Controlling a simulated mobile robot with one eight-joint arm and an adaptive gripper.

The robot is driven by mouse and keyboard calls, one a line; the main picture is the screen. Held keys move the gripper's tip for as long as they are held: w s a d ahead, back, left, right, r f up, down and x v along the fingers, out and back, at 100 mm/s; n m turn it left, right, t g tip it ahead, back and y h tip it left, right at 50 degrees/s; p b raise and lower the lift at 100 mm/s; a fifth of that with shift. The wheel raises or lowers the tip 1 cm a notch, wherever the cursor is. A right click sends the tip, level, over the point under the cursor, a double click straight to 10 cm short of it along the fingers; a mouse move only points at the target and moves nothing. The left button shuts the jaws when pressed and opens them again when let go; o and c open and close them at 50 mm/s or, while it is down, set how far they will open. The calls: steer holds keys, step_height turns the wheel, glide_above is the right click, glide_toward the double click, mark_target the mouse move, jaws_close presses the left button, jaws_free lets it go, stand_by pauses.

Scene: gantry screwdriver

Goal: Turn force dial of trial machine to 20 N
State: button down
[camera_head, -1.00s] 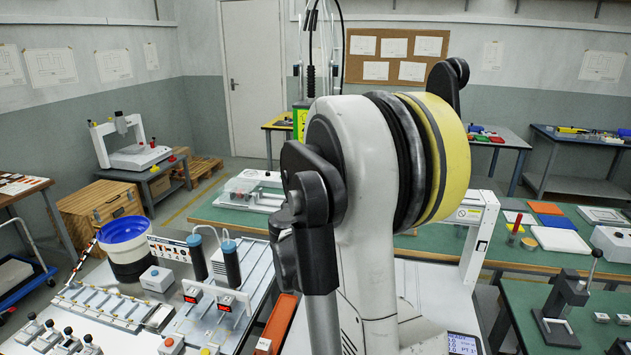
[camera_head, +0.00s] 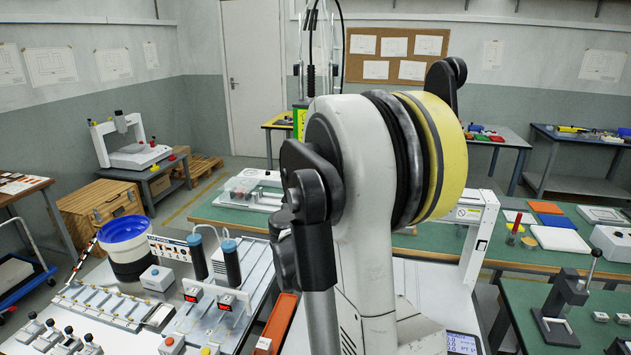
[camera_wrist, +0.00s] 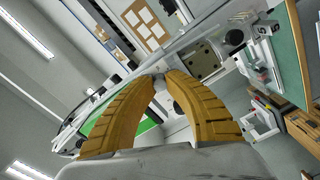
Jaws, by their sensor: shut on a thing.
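In the wrist view, the two ribbed yellow fingers of my gripper (camera_wrist: 164,76) curve inward, and their tips close on a small dark part (camera_wrist: 160,75). I cannot tell for sure that this part is the force dial; its marks and setting are not readable. In the head view, my gripper is hidden behind my own arm. A white upright frame (camera_head: 482,225) stands right of my arm and may be part of the trial machine. I cannot confirm it.
A bench of fixtures with a blue-rimmed bowl (camera_head: 124,232) lies at the left. A small display (camera_head: 461,343) shows low near my arm. A green bench (camera_head: 410,243) runs behind, and a lever press (camera_head: 568,300) stands at the right.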

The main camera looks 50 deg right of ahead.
steer(key=shift+m, duration=0.4)
steer(key=c, duration=1.6)
jaws_free()
steer(key=shift+a, duration=0.1)
steer(key=v, duration=1.2)
